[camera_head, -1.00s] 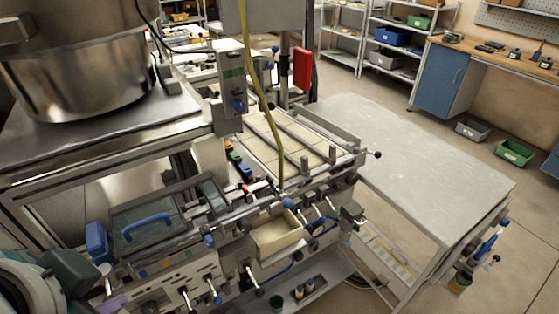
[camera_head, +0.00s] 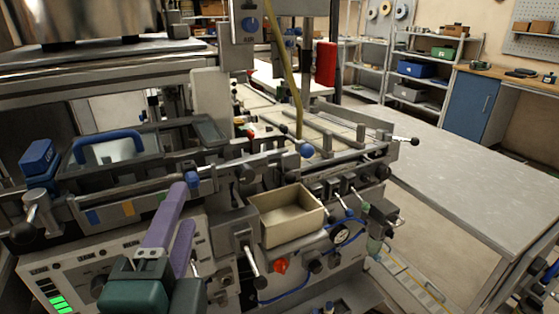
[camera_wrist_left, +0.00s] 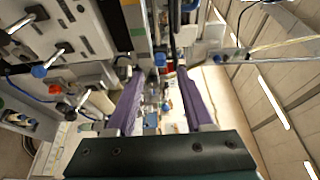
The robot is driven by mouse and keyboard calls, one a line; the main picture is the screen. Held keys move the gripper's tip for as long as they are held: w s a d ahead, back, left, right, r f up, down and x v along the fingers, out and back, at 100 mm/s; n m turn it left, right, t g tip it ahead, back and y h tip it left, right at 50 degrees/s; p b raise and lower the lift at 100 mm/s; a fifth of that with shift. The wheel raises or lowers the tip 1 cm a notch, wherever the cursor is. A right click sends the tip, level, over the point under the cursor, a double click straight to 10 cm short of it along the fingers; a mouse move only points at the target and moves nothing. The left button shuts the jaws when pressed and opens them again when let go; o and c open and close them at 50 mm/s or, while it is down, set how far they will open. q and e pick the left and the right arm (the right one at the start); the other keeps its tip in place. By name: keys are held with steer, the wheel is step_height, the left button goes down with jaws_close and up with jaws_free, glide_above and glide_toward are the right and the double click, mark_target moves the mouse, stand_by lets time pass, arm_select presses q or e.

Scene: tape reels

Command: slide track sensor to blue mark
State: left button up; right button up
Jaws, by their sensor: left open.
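My left gripper (camera_head: 182,207), with purple fingers, is open in front of the machine's front panel in the head view. In the left wrist view its two fingers (camera_wrist_left: 158,74) are apart with nothing gripped. A blue knob (camera_wrist_left: 160,60) shows between the fingertips there, beyond them. In the head view a blue knob (camera_head: 191,180) stands just beyond the fingertips, by the front rail (camera_head: 215,168). A blue ball knob (camera_head: 306,151) is at the rail's right end. I cannot tell which part is the track sensor.
A beige open box (camera_head: 287,217) and levers jut out right of the gripper. A blue-handled lid (camera_head: 107,143) lies to the left. A yellow hose (camera_head: 290,75) hangs above the machine. A bare grey table (camera_head: 450,185) stands to the right.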

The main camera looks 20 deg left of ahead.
mark_target(193, 187)
arm_select(q)
steer(key=p+x, duration=0.1)
steer(key=x, duration=0.6)
steer(key=shift+w+a, duration=0.15)
steer(key=shift+w, duration=0.2)
jaws_close()
steer(key=shift+s+f, duration=0.1)
steer(key=shift+f, duration=0.05)
stand_by(0.8)
